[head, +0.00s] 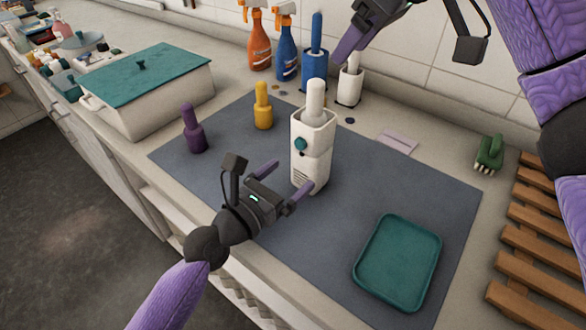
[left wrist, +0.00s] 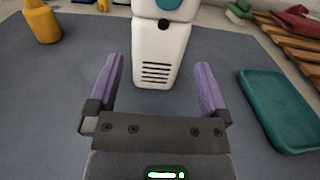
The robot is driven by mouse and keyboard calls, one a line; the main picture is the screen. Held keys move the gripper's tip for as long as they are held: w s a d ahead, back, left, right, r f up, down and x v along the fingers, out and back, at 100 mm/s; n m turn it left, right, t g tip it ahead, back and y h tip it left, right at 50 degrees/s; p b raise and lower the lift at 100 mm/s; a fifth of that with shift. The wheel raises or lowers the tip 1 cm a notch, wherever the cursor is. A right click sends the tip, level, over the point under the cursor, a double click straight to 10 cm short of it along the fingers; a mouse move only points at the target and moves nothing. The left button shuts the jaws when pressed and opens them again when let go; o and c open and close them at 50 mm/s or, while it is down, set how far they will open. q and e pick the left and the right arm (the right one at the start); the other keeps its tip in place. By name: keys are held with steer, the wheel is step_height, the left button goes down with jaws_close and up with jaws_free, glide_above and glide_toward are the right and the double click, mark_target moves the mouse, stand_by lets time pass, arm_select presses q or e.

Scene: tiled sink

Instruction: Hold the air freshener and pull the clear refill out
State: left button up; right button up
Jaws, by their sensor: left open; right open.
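The white air freshener (head: 311,155) stands upright on the grey mat, with a teal round button and slots low on its front. The pale clear refill (head: 315,100) sticks up out of its top. My left gripper (head: 291,178) is open, its purple fingers pointing at the lower body. In the left wrist view the air freshener (left wrist: 160,50) stands ahead, between and just beyond the fingertips (left wrist: 157,70); its top is cut off. My right gripper (head: 347,45) is open at the top, above and behind the air freshener, partly cut off by the frame edge.
A teal tray (head: 398,262) lies on the mat (head: 260,220) at the right front. A purple bottle (head: 194,130) and a yellow bottle (head: 263,106) stand left. Spray bottles (head: 259,45) and a white holder (head: 349,86) line the wall. A wooden rack (head: 540,240) lies right.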

mark_target(301, 166)
arm_select(q)
steer(key=x, duration=0.7)
steer(key=shift+w+d, duration=0.1)
steer(key=shift+w, duration=0.1)
